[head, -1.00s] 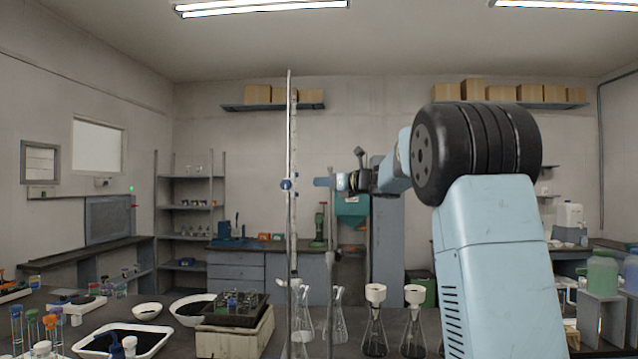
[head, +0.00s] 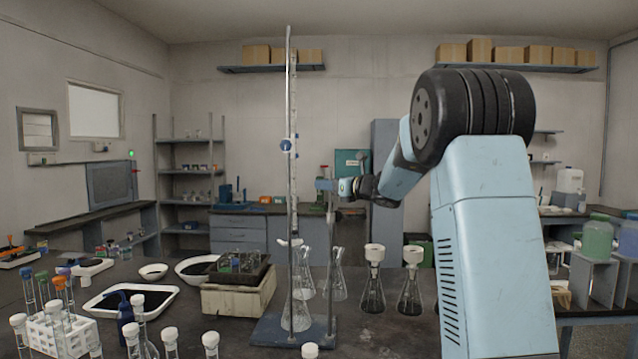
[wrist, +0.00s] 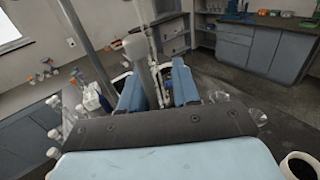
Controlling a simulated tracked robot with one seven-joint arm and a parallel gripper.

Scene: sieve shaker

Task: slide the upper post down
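A blue-based stand (head: 270,331) stands on the bench in the head view. It carries a tall thin rod with a glass tube and a blue-knobbed clamp (head: 287,146). A shorter grey post (head: 331,245) rises at its right side. My gripper (head: 325,185) is at the upper part of this post, its blue fingers level. In the wrist view a grey post with a thicker rounded top (wrist: 147,75) stands between the two fingers (wrist: 158,88). A gap shows between it and the right finger, so the gripper looks open. Contact with the left finger is unclear.
Flasks (head: 372,285) stand right of the stand. A tray box (head: 238,298) and a white dish of dark powder (head: 133,302) are to its left. Capped tubes in a white rack (head: 56,335) fill the front left.

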